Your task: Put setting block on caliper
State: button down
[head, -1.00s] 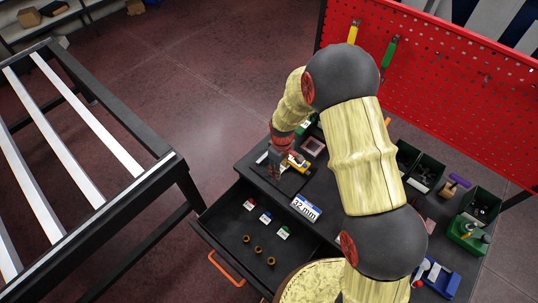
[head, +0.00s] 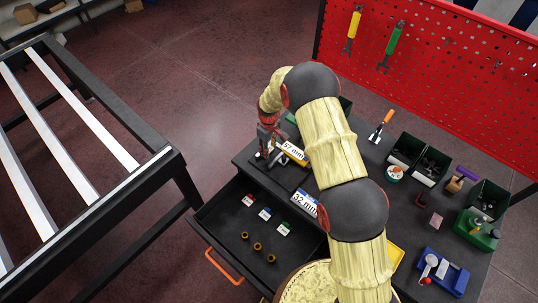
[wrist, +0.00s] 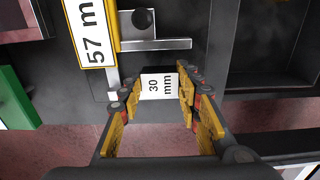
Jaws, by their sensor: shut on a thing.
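The setting block (wrist: 158,86), white-faced and marked "30 mm", sits between my gripper's two yellow-padded fingers in the wrist view. My gripper (wrist: 160,88) is shut on it. The silver caliper (wrist: 165,44) lies just beyond the block, with a round dark knob and a yellow-framed "57 mm" sign (wrist: 92,32) beside it. In the head view my gripper (head: 267,145) is over the black mat at the table's left corner, near the same "57 mm" sign (head: 293,152). There my gripper hides the block and much of the caliper. I cannot tell whether block and caliper touch.
An open drawer (head: 225,215) below holds tagged red, blue and green pieces and brass rings. A "32 mm" sign (head: 305,203) stands at the table edge. Dark bins (head: 405,150) and a blue tray (head: 443,275) are to the right. A red pegboard (head: 440,70) stands behind.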

jog(key=shift+s+f, duration=0.1)
jog(key=shift+f, duration=1.3)
jog(key=shift+f, duration=0.1)
jog(key=c, duration=1.3)
grip_release()
jog(key=shift+b, duration=0.3)
jog(key=shift+o, duration=0.2)
